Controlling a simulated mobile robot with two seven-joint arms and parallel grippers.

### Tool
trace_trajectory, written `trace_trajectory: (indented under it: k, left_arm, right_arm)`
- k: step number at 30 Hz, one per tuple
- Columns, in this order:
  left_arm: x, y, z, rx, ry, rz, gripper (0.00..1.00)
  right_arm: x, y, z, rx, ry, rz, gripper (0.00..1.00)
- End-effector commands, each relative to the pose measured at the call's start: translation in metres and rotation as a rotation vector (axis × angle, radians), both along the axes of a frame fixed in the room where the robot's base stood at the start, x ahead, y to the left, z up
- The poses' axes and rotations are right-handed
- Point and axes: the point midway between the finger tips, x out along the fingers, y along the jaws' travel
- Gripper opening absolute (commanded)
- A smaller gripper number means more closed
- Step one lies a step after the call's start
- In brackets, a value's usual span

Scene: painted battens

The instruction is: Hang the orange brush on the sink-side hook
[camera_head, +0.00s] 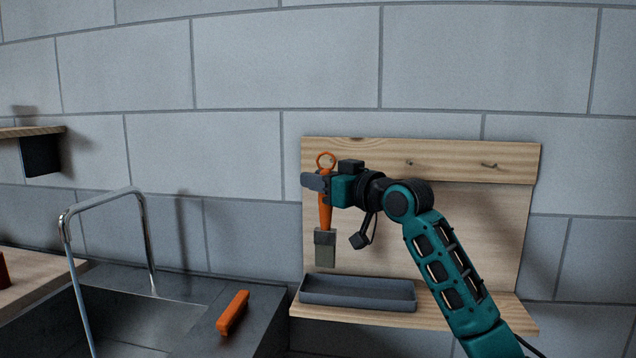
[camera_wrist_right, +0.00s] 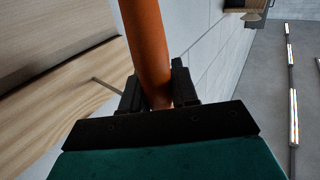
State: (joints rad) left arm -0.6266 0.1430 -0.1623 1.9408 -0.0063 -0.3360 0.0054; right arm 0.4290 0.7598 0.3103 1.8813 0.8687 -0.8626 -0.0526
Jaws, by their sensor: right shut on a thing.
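The orange brush (camera_head: 325,214) hangs upright, its ring at the top and its grey head at the bottom. My right gripper (camera_head: 318,183) is shut on its handle, in front of the left end of the wooden hook rail (camera_head: 450,158). In the right wrist view the orange handle (camera_wrist_right: 147,45) stands between the fingers (camera_wrist_right: 160,92). Two hooks show on the rail, a middle one (camera_head: 409,162) and a right one (camera_head: 489,165). The sink-side hook cannot be made out behind the brush and gripper. I cannot tell whether the ring is around it. My left gripper is out of view.
A grey tray (camera_head: 358,293) stands on the wooden shelf below the brush. An orange bar-shaped object (camera_head: 232,313) lies on the dark counter beside the sink (camera_head: 125,315). A tall metal tap (camera_head: 147,240) rises at the left. A thin peg (camera_wrist_right: 105,87) shows in the wrist view.

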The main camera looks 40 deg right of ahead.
Motion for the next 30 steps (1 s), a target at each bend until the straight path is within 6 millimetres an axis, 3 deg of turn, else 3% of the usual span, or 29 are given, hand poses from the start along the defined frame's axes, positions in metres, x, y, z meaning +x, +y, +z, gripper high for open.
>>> trace_trajectory:
  k: [30]
  left_arm:
    - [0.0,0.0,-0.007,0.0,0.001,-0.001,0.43]
  right_arm:
    - [0.038,-0.048,-0.005,-0.001,-0.002,-0.002,0.0]
